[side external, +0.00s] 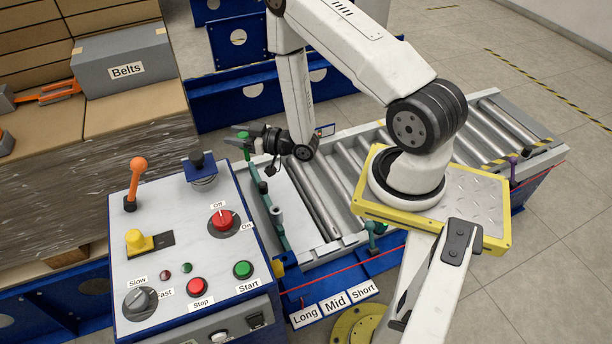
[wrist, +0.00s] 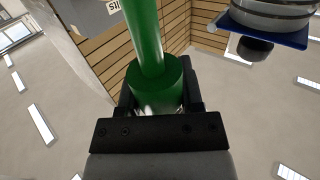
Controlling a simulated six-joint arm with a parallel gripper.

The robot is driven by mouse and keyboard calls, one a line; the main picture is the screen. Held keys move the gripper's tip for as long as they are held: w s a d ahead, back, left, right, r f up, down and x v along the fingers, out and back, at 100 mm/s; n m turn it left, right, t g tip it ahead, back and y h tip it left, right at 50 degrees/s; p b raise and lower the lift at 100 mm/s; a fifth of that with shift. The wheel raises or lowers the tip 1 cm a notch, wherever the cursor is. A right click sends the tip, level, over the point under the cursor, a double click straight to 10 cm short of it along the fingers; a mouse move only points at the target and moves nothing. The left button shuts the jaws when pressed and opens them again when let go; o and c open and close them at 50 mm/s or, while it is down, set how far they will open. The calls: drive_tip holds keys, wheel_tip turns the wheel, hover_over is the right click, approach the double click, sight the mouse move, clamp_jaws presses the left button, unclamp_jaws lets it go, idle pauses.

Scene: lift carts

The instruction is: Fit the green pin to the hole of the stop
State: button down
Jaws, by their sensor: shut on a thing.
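The green pin (side external: 243,136) is held at the tip of my gripper (side external: 256,140), above the near left end of the roller conveyor. In the wrist view the green pin (wrist: 154,86) fills the middle, its thick part between the jaws and its thinner shaft running up out of frame. My gripper (wrist: 155,105) is shut on it. A dark green bar with a raised round collar, which looks like the stop (side external: 278,214), lies along the conveyor's left end, below my gripper. I cannot make out its hole.
The control panel (side external: 196,243), with an orange lever (side external: 134,181) and a blue-based knob (side external: 201,170), stands close left of the conveyor (side external: 318,205). Another green fitting (side external: 375,232) is on the near rail. Stacked boxes (side external: 125,62) rise behind left. Long, Mid and Short labels (side external: 334,303) sit in front.

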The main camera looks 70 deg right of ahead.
drive_tip(key=s+f+n+y, duration=0.1)
drive_tip(key=s+f, duration=0.2)
drive_tip(key=f, duration=0.5)
drive_tip(key=s+d+f+n+y, duration=0.1)
drive_tip(key=s+f+y, duration=0.1)
drive_tip(key=f, duration=0.7)
drive_tip(key=shift+s+d+g+y, duration=0.2)
drive_tip(key=shift+s+g+y, duration=0.1)
drive_tip(key=shift+s, duration=0.1)
drive_tip(key=shift+f, duration=2.85)
drive_tip(key=shift+f, duration=1.9)
drive_tip(key=shift+f, duration=0.15)
drive_tip(key=shift+c, duration=1.2)
unclamp_jaws()
